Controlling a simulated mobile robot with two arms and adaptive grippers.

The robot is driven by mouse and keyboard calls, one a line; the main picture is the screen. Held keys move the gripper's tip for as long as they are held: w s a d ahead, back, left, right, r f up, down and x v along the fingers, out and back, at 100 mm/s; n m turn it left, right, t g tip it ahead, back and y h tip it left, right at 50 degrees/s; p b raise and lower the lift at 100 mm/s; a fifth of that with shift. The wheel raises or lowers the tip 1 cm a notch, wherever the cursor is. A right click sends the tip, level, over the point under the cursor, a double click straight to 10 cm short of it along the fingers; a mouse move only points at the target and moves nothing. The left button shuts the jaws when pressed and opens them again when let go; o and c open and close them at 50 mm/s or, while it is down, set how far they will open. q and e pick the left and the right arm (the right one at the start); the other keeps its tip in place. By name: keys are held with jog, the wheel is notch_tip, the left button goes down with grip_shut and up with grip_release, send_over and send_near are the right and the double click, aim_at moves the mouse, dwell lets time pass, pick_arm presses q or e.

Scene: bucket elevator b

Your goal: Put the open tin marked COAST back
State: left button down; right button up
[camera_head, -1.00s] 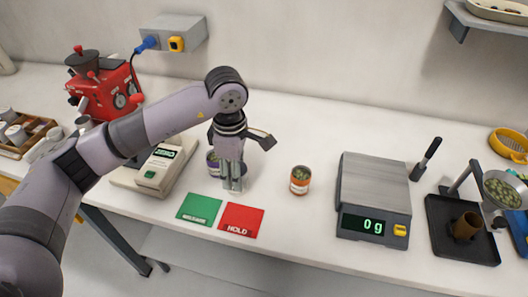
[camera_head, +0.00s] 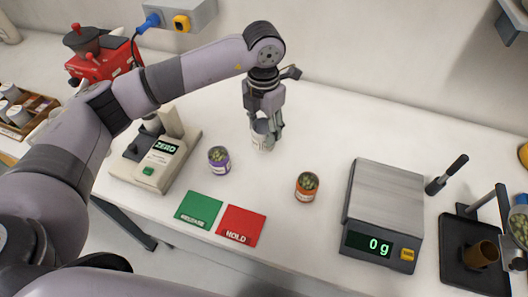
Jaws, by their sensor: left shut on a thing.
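My left gripper (camera_head: 264,122) points down and is shut on a pale grey-white tin (camera_head: 262,140). The tin is upright, at or just above the white counter, behind the other two tins; I cannot tell whether it touches. The fingers hide part of its rim and sides, and its label is too small to read. An open purple-labelled tin (camera_head: 219,161) with green contents stands to its front left. An open orange-labelled tin (camera_head: 306,186) with green contents stands to its front right. I cannot read COAST on any tin. My right gripper is out of view.
A green RELEASE card (camera_head: 198,210) and a red HOLD card (camera_head: 241,226) lie at the front edge. A scale (camera_head: 384,205) reading 0 g stands right. A device marked ZERO (camera_head: 160,160) and a red machine (camera_head: 104,62) stand left. The counter behind the orange tin is clear.

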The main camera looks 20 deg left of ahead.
aim_at(264, 146)
pick_arm(q)
notch_tip(264, 146, down, 8)
jog(key=shift+w+r+p, duration=0.1)
jog(key=shift+r+p, duration=0.15)
jog(key=shift+p, duration=0.65)
notch_tip(264, 146, down, 3)
jog(key=shift+f+p, duration=0.2)
jog(key=shift+p, duration=0.35)
jog(key=shift+f, duration=0.5)
jog(key=shift+f, duration=0.1)
jog(key=c, duration=0.8)
grip_release()
jog(key=shift+c, duration=0.2)
